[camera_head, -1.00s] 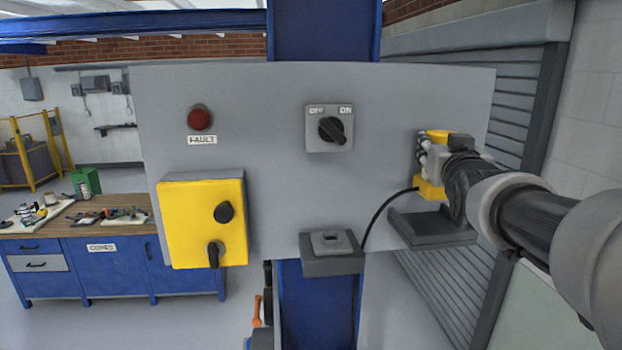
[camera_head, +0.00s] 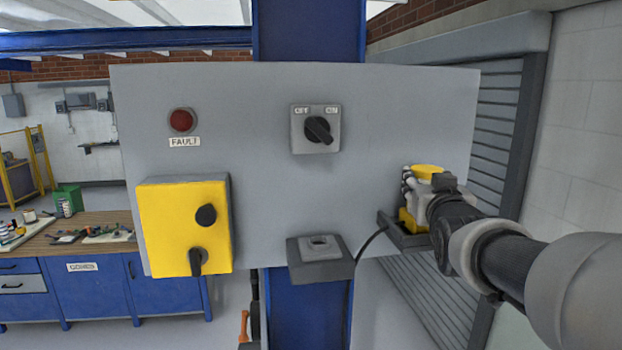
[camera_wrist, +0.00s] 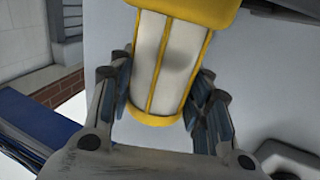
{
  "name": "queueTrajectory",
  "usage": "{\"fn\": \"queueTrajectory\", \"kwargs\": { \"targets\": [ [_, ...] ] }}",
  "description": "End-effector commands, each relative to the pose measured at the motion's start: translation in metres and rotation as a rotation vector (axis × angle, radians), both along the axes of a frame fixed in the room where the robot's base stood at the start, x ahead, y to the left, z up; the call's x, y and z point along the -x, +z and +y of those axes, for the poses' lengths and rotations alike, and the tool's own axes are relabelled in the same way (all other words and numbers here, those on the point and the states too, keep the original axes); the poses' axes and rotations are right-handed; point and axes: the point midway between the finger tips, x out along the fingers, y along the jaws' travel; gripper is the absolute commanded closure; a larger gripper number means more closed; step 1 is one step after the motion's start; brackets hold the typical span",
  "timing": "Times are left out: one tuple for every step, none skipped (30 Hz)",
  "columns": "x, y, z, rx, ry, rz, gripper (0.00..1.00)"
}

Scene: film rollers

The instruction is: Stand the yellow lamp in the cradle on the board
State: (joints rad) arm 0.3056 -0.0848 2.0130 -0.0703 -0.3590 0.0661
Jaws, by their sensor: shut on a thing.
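The yellow lamp (camera_head: 408,219) has yellow ends and a pale caged body, and stands roughly upright at the board's right side. My gripper (camera_head: 421,187) is shut on its middle. In the wrist view the lamp (camera_wrist: 168,62) sits between the two fingers (camera_wrist: 160,98). Its yellow lower end overlaps a dark tray-like bracket (camera_head: 388,219); I cannot tell whether they touch. A grey block with a raised square socket (camera_head: 320,246) sticks out from the board (camera_head: 250,110) at lower middle, empty. The pictures do not settle which of these two is the cradle.
A black cable (camera_head: 371,240) runs from near the lamp toward the grey block. The board also bears a yellow switch box (camera_head: 172,225), a rotary switch (camera_head: 318,130) and a red fault light (camera_head: 181,121). A blue workbench (camera_head: 95,290) stands behind at left.

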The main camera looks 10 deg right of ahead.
Motion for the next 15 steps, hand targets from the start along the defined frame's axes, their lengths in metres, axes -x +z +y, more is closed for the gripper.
{"fn": "queueTrajectory", "kwargs": {
  "targets": [
    [0.0, -0.0013, 0.0001, 0.0, 0.0, 0.0, 0.54],
    [-0.0001, -0.0008, 0.0001, 0.0, 0.0, 0.0, 0.52],
    [-0.0001, -0.0006, 0.0001, 0.0, 0.0, 0.0, 0.49],
    [0.0, -0.0005, 0.0001, 0.0, 0.0, 0.0, 0.47],
    [0.0, -0.0005, 0.0001, 0.0, 0.0, 0.0, 0.45],
    [0.0, -0.0004, 0.0001, 0.0, 0.0, 0.0, 0.43],
    [0.0, -0.0004, 0.0001, 0.0, 0.0, 0.0, 0.41],
    [0.0, -0.0004, 0.0001, 0.0, 0.0, 0.0, 0.39],
    [0.0, -0.0004, 0.0001, 0.0, 0.0, 0.0, 0.36],
    [0.0, -0.0004, 0.0001, 0.0, 0.0, 0.0, 0.35],
    [0.0, -0.0004, 0.0001, 0.0, 0.0, 0.0, 0.35],
    [0.0, -0.0004, 0.0001, 0.0, 0.0, 0.0, 0.35],
    [0.0, -0.0004, 0.0001, 0.0, 0.0, 0.0, 0.35],
    [0.0, -0.0004, 0.0001, 0.0, 0.0, 0.0, 0.35],
    [0.0, -0.0004, 0.0001, 0.0, 0.0, 0.0, 0.35]
  ]
}}
